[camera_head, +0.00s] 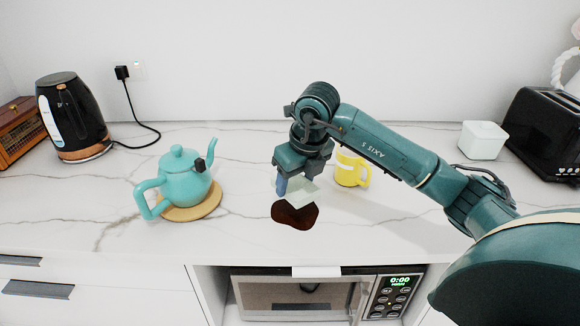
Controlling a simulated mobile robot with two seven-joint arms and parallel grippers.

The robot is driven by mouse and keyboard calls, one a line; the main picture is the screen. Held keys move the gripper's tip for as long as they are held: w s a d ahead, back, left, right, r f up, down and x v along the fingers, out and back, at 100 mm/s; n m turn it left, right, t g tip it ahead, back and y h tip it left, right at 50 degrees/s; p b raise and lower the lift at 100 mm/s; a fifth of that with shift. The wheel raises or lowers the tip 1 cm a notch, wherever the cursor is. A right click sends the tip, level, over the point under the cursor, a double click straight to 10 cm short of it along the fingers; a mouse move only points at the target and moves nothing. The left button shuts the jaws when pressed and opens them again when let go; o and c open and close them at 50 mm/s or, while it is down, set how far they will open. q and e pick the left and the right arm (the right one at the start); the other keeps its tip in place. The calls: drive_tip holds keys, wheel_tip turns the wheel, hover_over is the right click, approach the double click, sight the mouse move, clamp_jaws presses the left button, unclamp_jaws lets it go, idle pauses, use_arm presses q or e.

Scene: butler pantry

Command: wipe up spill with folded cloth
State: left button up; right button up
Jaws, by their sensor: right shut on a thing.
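A dark brown spill (295,216) lies on the white marbled counter, front of centre. My right gripper (296,184) reaches in from the right and points down just behind the spill. It is shut on a pale green-white folded cloth (302,194), which hangs at the spill's far edge. Whether the cloth touches the counter or the spill I cannot tell. The gripper and cloth hide what lies right behind them. My left gripper is not in view.
A turquoise teapot (180,178) stands on a round wooden trivet (205,205) to the left. A yellow mug (350,170) stands close behind the gripper's right side. A black kettle (72,118), white box (482,140) and black toaster (545,133) stand farther out. The counter's front edge (290,264) is near the spill.

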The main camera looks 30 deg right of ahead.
drive_tip(key=shift+w+d+r+m, duration=0.1)
drive_tip(key=shift+w+d+m, duration=0.2)
drive_tip(key=shift+m, duration=0.3)
drive_tip(key=shift+s+f+b, duration=0.1)
drive_tip(key=shift+f+b, duration=0.4)
drive_tip(key=shift+f, duration=0.1)
drive_tip(key=shift+f+b, duration=0.55)
drive_tip(key=shift+f, duration=0.2)
drive_tip(key=shift+f+b, duration=0.6)
drive_tip(key=shift+f, duration=0.25)
drive_tip(key=shift+f+b, duration=0.45)
drive_tip(key=shift+f, duration=0.2)
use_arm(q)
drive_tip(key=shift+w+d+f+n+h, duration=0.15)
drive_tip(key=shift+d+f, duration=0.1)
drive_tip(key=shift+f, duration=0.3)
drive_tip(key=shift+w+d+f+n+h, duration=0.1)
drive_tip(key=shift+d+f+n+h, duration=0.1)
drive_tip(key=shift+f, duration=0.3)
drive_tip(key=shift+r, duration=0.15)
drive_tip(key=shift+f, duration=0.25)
use_arm(e)
drive_tip(key=shift+f, duration=0.25)
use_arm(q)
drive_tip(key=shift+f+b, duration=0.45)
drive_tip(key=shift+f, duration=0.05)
use_arm(e)
drive_tip(key=shift+f, duration=0.35)
